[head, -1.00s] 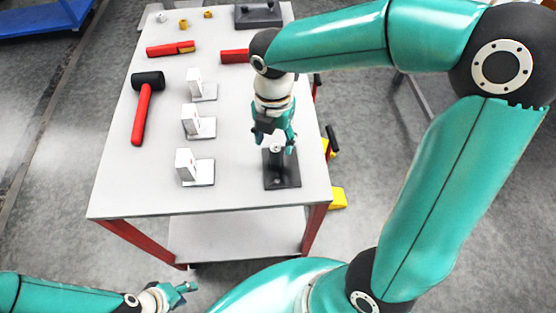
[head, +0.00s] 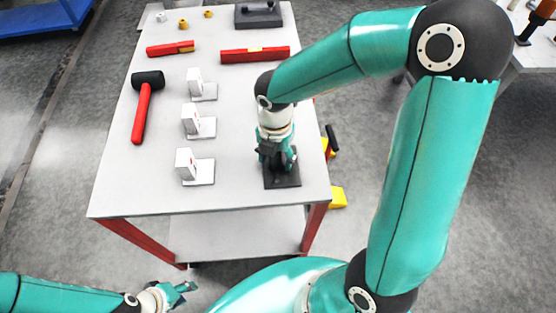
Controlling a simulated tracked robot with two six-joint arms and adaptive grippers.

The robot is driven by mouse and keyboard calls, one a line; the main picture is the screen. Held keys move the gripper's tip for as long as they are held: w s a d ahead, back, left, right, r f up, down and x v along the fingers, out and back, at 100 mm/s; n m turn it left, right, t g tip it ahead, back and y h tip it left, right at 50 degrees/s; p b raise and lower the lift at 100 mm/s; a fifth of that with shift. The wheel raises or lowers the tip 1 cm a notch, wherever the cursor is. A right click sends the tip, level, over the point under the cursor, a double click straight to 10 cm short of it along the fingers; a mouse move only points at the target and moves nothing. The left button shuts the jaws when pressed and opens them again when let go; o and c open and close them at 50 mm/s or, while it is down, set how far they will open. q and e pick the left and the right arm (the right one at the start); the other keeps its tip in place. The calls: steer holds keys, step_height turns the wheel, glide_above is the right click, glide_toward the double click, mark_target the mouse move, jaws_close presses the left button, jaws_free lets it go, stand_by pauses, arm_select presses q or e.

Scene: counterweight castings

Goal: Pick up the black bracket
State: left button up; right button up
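The black bracket (head: 284,182) stands near the front right corner of the table, with its flat base on the tabletop. My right gripper (head: 279,164) reaches down over the bracket's upright part and hides most of it. Its fingers lie around or against the upright; whether they are closed on it cannot be told. My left gripper (head: 186,292) is low at the bottom left, off the table, empty and with its fingers apart.
The table (head: 235,190) also carries several white brackets (head: 203,172), a red-handled hammer (head: 142,112), red bars (head: 255,55) and a dark block (head: 258,17) at the back. Yellow items (head: 337,198) lie beyond the right edge. The front of the tabletop is clear.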

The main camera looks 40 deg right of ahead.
jaws_close()
steer(key=shift+r, duration=0.1)
stand_by(0.3)
